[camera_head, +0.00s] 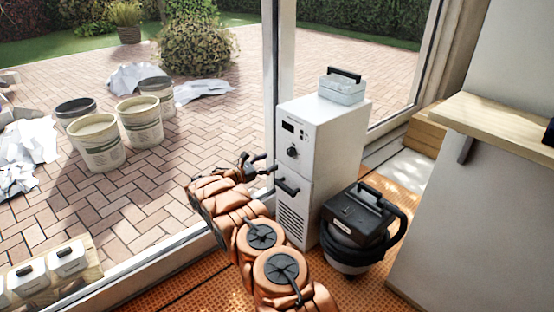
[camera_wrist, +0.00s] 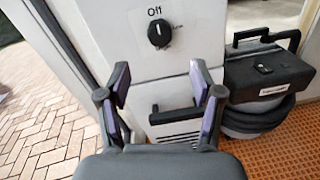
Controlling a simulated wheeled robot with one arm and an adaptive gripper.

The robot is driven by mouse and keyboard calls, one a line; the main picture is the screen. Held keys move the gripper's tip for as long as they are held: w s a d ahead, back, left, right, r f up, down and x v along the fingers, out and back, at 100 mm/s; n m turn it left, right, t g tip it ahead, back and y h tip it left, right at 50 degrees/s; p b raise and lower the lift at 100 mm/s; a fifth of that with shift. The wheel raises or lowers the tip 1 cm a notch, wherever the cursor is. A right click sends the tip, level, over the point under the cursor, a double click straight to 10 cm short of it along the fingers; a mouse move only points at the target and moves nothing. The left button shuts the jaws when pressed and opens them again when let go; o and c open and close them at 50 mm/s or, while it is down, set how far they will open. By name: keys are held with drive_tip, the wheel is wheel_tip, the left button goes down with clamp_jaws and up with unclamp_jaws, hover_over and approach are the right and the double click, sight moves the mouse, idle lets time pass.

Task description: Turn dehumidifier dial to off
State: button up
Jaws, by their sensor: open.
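The dehumidifier (camera_head: 326,128) is a tall white cabinet standing by the glass door frame. Its black dial (camera_head: 292,152) is on the upper front, below a small dark display. In the wrist view the dial (camera_wrist: 160,33) sits under the printed word "Off", with a pale mark on its knob; other markings beside it are too small to read. My gripper (camera_wrist: 160,86) is open and empty, its two fingers spread in front of the cabinet, below the dial and apart from it. In the head view my gripper (camera_head: 256,168) is beside the cabinet's left front edge.
A black handle (camera_head: 287,187) sticks out below the dial. A pale case (camera_head: 342,88) rests on top of the cabinet. A black vacuum-like machine (camera_head: 358,222) stands to its right on the orange floor. The door frame (camera_head: 271,80) is close on the left. Buckets (camera_head: 140,124) stand outside.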

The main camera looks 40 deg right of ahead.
drive_tip(key=shift+w+a, duration=0.1)
drive_tip(key=shift+a, duration=0.9)
drive_tip(key=s+a+r+m+g+y+p, duration=0.1)
drive_tip(key=s+a+r+m+y+p, duration=0.2)
drive_tip(key=s+r, duration=0.5)
drive_tip(key=s+a+r+m+g+y+p, duration=0.15)
drive_tip(key=s+a+r+p, duration=0.35)
drive_tip(key=r, duration=0.5)
drive_tip(key=s+a+r+m+g+y+p, duration=0.1)
drive_tip(key=s+a+r+m+y+p, duration=0.3)
drive_tip(key=s+r, duration=0.45)
drive_tip(key=s+a+r+m+t+y+p, duration=0.1)
drive_tip(key=s+a+r+m+y+p, duration=0.2)
drive_tip(key=s+a+r+p, duration=0.4)
drive_tip(key=s+a+r+m+t+y+p, duration=0.2)
drive_tip(key=s+a+r+y+p, duration=0.4)
drive_tip(key=s+a, duration=1.5)
wheel_tip(320, 180, up, 3)
drive_tip(key=shift+s+a+f+m+p, duration=0.2)
drive_tip(key=shift+s+m+p, duration=0.45)
drive_tip(key=shift+p, duration=0.55)
